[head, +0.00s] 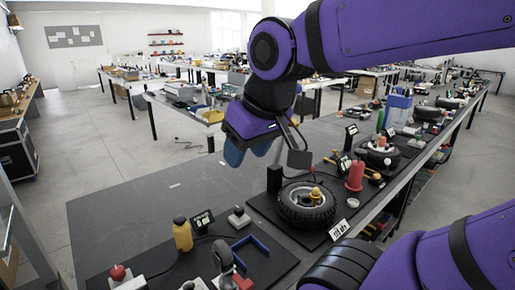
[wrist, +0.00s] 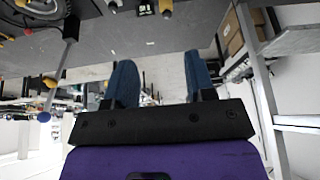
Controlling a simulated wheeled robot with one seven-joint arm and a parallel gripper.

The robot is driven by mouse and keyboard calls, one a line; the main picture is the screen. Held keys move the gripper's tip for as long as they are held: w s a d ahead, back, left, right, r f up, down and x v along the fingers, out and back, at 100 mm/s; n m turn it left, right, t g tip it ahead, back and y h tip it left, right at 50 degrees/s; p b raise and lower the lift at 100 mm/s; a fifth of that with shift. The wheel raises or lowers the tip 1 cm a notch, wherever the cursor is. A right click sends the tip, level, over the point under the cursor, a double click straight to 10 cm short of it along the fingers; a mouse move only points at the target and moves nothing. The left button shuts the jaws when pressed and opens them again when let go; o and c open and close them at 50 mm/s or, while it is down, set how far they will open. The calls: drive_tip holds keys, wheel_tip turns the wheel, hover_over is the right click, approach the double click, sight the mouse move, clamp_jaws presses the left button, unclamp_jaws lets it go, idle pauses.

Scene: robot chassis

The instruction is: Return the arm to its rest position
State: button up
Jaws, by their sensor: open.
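My gripper (head: 246,156) hangs from my purple arm above the dark workbench (head: 130,205), left of and above the wheel. Its two blue fingers are apart with nothing between them. They also show in the wrist view (wrist: 159,64), spread, with grey floor behind the gap. My forearm crosses the top right of the head view, and another purple part of my arm fills the lower right corner. The black palm and purple wrist fill the bottom of the wrist view.
A wheel with a black tire (head: 306,204) lies on a black mat, beside a red cylinder (head: 355,175). A yellow bottle (head: 182,234) stands nearer, by a small display (head: 202,220). The bench between bottle and gripper is mostly bare. Open floor lies left.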

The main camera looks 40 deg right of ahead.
drive_tip(key=shift+s+d+r, duration=0.1)
drive_tip(key=shift+s+d, duration=0.1)
drive_tip(key=shift+s, duration=0.3)
drive_tip(key=shift+s+d+r, duration=0.1)
drive_tip(key=shift+s+d, duration=0.1)
drive_tip(key=shift+s, duration=0.3)
idle(1.8)
